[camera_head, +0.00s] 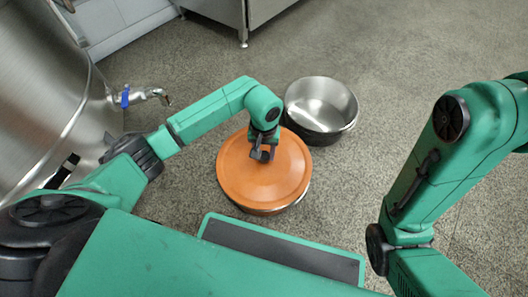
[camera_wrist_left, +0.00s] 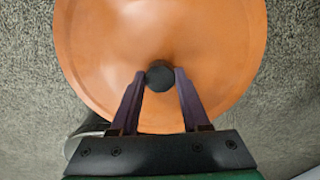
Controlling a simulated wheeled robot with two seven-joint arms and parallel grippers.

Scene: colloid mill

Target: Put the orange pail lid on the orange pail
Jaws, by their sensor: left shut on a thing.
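The orange pail lid (camera_head: 243,180) is a wide round disc, lying about level in the middle of the head view. A steel-coloured side (camera_head: 268,211) of a pail shows just under its near edge. I cannot tell whether the lid rests on that pail or is held slightly above it. My left gripper (camera_head: 263,154) points down at the lid's middle. In the left wrist view its fingers are shut on the lid's black knob (camera_wrist_left: 160,76), with the orange lid (camera_wrist_left: 200,35) spreading beyond. My right gripper is out of view; only its arm shows at the right.
An open, empty steel pail (camera_head: 320,104) stands on the floor just behind the lid, to its right. A large steel vessel (camera_head: 45,85) with a blue-handled tap (camera_head: 140,95) is at left. Steel furniture (camera_head: 240,15) stands at the back. The floor on the right is clear.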

